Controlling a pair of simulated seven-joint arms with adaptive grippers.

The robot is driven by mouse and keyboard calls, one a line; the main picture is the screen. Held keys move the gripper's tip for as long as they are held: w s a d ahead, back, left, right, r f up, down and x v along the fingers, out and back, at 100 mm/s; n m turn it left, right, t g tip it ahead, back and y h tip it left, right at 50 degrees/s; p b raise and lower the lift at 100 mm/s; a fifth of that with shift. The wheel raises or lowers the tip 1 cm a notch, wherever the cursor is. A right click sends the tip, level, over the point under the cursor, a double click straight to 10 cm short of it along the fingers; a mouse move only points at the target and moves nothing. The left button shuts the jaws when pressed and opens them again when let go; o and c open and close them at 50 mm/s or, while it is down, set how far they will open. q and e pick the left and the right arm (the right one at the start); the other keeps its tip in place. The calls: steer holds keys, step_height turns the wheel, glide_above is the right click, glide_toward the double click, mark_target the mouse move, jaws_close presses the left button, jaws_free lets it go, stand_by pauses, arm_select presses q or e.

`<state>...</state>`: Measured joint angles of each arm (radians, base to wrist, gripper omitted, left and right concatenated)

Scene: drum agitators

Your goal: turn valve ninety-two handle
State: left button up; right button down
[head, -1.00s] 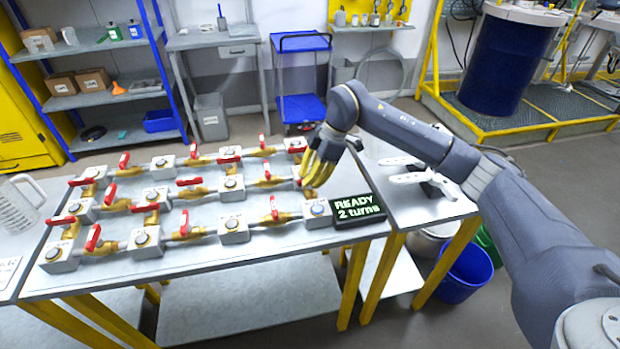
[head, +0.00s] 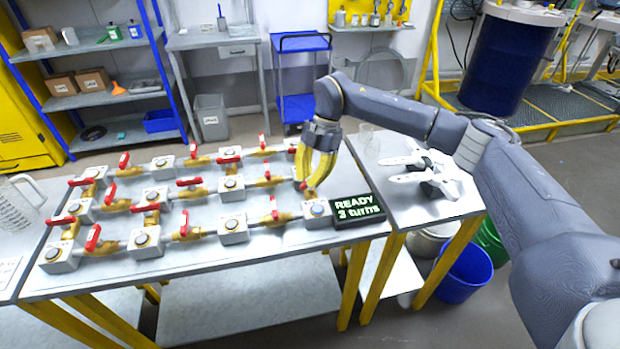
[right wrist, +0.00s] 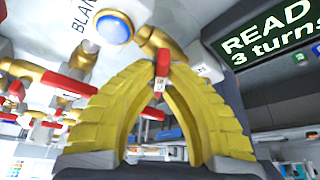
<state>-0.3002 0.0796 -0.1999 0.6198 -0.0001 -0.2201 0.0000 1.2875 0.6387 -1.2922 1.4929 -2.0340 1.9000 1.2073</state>
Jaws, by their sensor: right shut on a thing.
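My right gripper (head: 307,186) has yellow ribbed fingers and is at the right end of the valve rig on the bench. In the right wrist view, its fingertips (right wrist: 162,65) are closed around a red valve handle (right wrist: 162,72) with a small white tag, whose number I cannot read. The handle sits on a brass valve body (right wrist: 158,42) beside a block with a blue button (right wrist: 114,27). In the head view the fingers mostly hide this handle. My left gripper is not in view.
A black display (head: 355,210) reading "READY 3 turns" stands close right of the gripper. Several other red-handled brass valves (head: 275,212) and grey blocks (head: 233,229) fill the bench to the left. A side table (head: 440,206) with white-grey items (head: 421,177) is at right.

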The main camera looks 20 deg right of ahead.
steer(key=n+h, duration=0.1)
steer(key=n, duration=0.1)
steer(key=n+g, duration=0.1)
steer(key=n, duration=0.2)
steer(key=shift+n+h, duration=0.3)
steer(key=shift+h, duration=0.1)
steer(key=n, duration=0.2)
steer(key=n+g+h, duration=0.1)
steer(key=n, duration=0.1)
steer(key=shift+n+h, duration=0.3)
steer(key=shift+n, duration=0.4)
steer(key=c, duration=1.5)
jaws_free()
steer(key=shift+o, duration=0.2)
steer(key=v, duration=1.2)
steer(key=shift+a, duration=0.1)
